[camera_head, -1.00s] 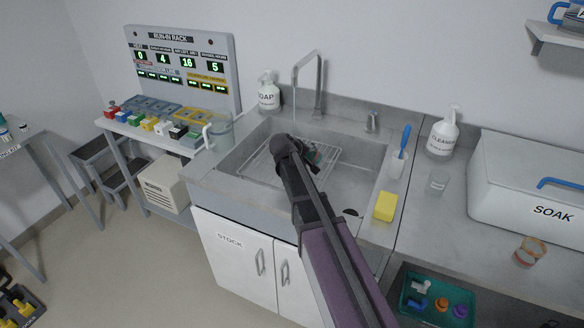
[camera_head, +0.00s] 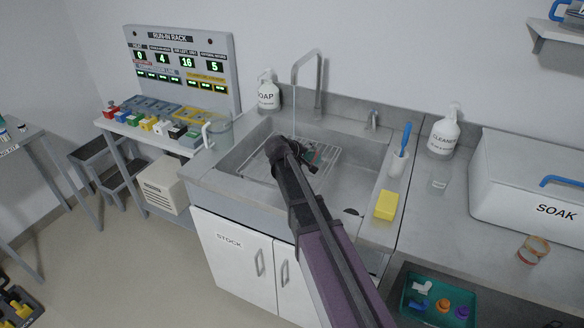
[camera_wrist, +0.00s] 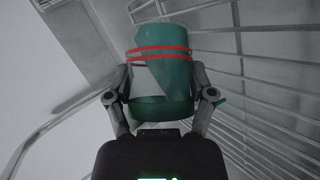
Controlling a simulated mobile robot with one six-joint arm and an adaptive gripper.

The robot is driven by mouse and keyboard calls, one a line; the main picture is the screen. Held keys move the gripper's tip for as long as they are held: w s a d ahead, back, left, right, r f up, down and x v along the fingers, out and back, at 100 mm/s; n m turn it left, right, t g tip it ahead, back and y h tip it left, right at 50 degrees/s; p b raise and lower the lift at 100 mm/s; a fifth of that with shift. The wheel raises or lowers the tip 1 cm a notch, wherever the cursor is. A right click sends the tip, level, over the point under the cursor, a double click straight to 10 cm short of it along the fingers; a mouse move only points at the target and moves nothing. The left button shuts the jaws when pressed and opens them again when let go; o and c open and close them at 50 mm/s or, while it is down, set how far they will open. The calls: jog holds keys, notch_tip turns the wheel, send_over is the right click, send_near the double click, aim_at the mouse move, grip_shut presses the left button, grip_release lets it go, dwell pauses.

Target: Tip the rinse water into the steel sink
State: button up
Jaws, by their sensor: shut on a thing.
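My gripper (camera_wrist: 163,88) is shut on a teal cup-like container (camera_wrist: 165,78) with two red bands and a pale patch, one finger on each side of it. In the head view my arm reaches over the steel sink (camera_head: 352,178), and its wrist largely hides the container. A small dark green part of it (camera_head: 311,153) shows beyond the wrist, above the wire rack (camera_head: 258,162) in the basin. I cannot tell how far the container is tilted or whether water is in it.
A tall tap (camera_head: 320,85) stands behind the basin. A soap bottle (camera_head: 268,95) is at the back left and a clear jug (camera_head: 218,133) at the left rim. A yellow sponge (camera_head: 386,205) and a brush holder (camera_head: 398,165) line the right rim. The basin's right part is clear.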

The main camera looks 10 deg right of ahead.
jog(key=shift+f+b, duration=0.2)
jog(key=shift+b, duration=0.2)
jog(key=shift+a+r+n+h+b, duration=0.15)
jog(key=shift+r+n+h+b, duration=0.25)
jog(key=shift+h, duration=0.5)
dwell(1.0)
jog(key=shift+w+a+r+n+h+b, duration=0.1)
jog(key=shift+w+a+n+h+b, duration=0.15)
jog(key=shift+a+n+h+b, duration=0.35)
dwell(1.1)
jog(key=shift+a+f+n+h+b, duration=0.35)
jog(key=shift+f+h+b, duration=0.3)
jog(key=shift+b, duration=1)
jog(key=shift+w+r+n+h+b, duration=0.1)
jog(key=shift+r+n+h+b, duration=0.15)
jog(key=shift+h+b, duration=0.15)
dwell(0.5)
jog(key=shift+r, duration=0.1)
jog(key=y+p, duration=0.1)
jog(key=p, duration=0.1)
jog(key=r+m+p, duration=0.1)
jog(key=p, duration=0.1)
jog(key=shift+d+r+y, duration=0.1)
jog(key=shift+d+y, duration=0.2)
jog(key=shift+y, duration=0.05)
jog(key=shift+s+d+f+m+y+p, duration=0.3)
jog(key=shift+d+m+y+p, duration=0.2)
jog(key=shift+y, duration=0.1)
jog(key=shift+f, duration=0.15)
